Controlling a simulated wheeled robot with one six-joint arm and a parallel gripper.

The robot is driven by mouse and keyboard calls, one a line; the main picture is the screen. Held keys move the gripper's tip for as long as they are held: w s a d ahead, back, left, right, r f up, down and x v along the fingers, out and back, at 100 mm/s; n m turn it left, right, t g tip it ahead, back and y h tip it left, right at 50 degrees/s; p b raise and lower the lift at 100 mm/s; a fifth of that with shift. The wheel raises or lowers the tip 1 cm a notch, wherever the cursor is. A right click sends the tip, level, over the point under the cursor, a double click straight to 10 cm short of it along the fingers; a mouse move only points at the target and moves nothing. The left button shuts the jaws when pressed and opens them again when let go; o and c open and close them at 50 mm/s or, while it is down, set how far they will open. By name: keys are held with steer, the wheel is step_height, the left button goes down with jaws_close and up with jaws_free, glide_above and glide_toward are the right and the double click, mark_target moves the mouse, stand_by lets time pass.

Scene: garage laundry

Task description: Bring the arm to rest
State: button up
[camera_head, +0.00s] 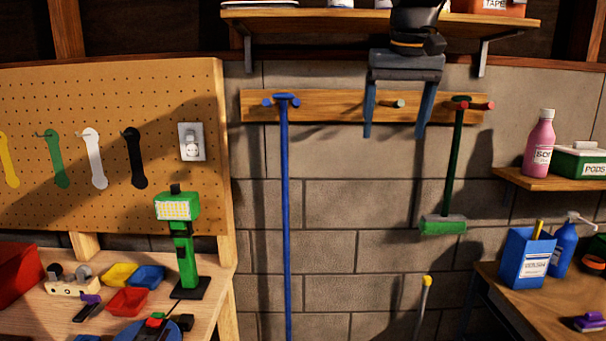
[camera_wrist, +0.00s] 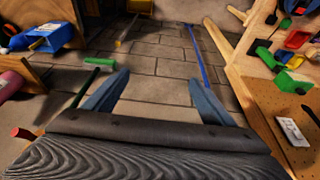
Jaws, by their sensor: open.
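My gripper (camera_head: 396,122) is at the top centre of the head view, pointing down in front of the wooden peg rail (camera_head: 340,107). Its two blue-grey fingers are spread wide, with nothing between them. A middle peg (camera_head: 399,103) of the rail shows between the fingers in the head view; I cannot tell whether they touch. In the wrist view my gripper (camera_wrist: 160,98) is open too, with the block wall and floor area beyond it.
A blue pole (camera_head: 285,200) hangs left of my gripper and a green broom (camera_head: 443,225) hangs right of it. A wooden shelf (camera_head: 350,22) is close above. Workbenches stand at left (camera_head: 120,300) and right (camera_head: 500,285). The block wall (camera_head: 350,205) below is mostly bare.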

steer(key=s+f+g+b, duration=0.1)
steer(key=s+f, duration=0.2)
steer(key=f, duration=0.9)
steer(key=s+f+b, duration=0.2)
steer(key=f, duration=1)
steer(key=s+f+b, duration=0.1)
steer(key=s+f, duration=0.6)
steer(key=f, duration=0.2)
steer(key=s+f+g+b, duration=0.1)
steer(key=s+f, duration=0.6)
steer(key=f, duration=0.3)
steer(key=shift+s+d, duration=0.15)
steer(key=shift+d, duration=0.2)
